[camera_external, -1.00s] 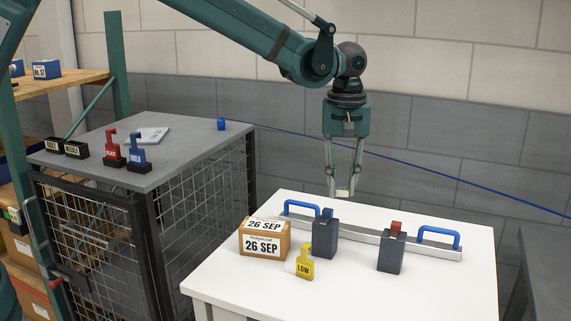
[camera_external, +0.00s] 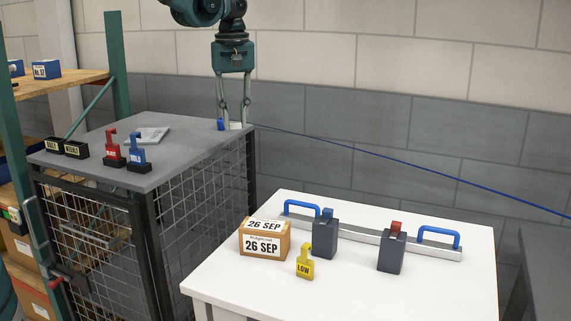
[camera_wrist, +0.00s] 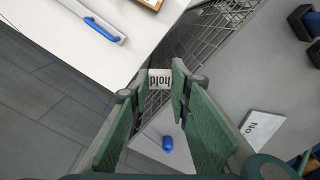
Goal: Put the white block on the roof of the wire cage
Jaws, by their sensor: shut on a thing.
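The white block (camera_external: 236,126) is between the fingertips of my gripper (camera_external: 233,123), which is shut on it. The wire cage (camera_external: 205,190) has a grey flat roof (camera_external: 190,150). My gripper points down at the roof's back right corner, with the block at about roof height. I cannot tell whether the block touches the roof.
A small blue piece (camera_external: 221,125) stands on the roof close beside my gripper. A white plate (camera_external: 152,134), red (camera_external: 112,147) and blue (camera_external: 137,150) tags and black holders (camera_external: 76,149) occupy the roof's left part. The roof's front right is clear. A white table (camera_external: 400,295) stands right.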

